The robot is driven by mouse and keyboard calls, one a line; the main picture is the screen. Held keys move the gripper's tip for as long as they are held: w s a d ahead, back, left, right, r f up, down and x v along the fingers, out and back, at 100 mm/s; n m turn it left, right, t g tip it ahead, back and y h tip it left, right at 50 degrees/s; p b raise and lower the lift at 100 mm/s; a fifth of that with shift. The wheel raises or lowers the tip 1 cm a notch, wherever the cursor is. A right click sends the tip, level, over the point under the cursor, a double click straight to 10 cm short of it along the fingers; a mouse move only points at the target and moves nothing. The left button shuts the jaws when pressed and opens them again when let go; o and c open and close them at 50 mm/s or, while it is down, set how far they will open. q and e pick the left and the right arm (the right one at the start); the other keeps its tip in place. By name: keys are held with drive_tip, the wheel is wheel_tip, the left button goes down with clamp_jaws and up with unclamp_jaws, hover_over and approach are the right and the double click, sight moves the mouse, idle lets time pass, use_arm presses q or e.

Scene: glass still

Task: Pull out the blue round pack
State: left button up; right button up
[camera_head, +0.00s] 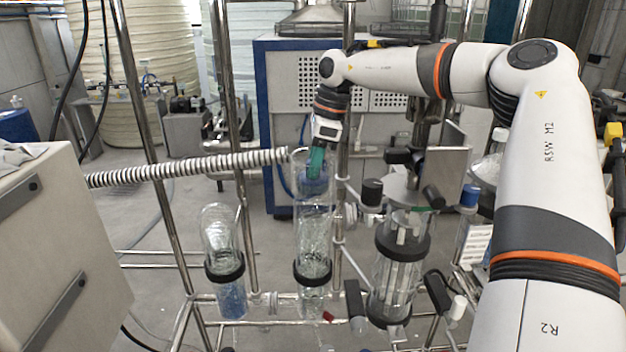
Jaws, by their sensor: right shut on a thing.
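The blue round pack (314,186) is in the upper part of the middle glass column (314,240), just below its open top. My right gripper (316,168) reaches down at the top of this column, its greenish fingers shut on the pack. The glass and the fingers partly hide the pack's upper side. My left gripper is not in view.
A ribbed white hose (190,167) runs from the left to the column's top. A shorter glass vessel (222,245) with blue filling stands to the left. A wider glass vessel (398,270) with a black collar stands to the right. Metal frame posts (150,130) surround the glassware.

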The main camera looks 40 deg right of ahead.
sight(308, 160)
drive_tip(key=shift+w, duration=0.1)
clamp_jaws()
drive_tip(key=shift+r, duration=0.1)
drive_tip(key=shift+r+p, duration=0.75)
drive_tip(key=shift+r, duration=0.2)
drive_tip(key=shift+r, duration=0.1)
drive_tip(key=shift+r+p, duration=0.6)
drive_tip(key=shift+r, duration=1.8)
drive_tip(key=shift+r, duration=1.05)
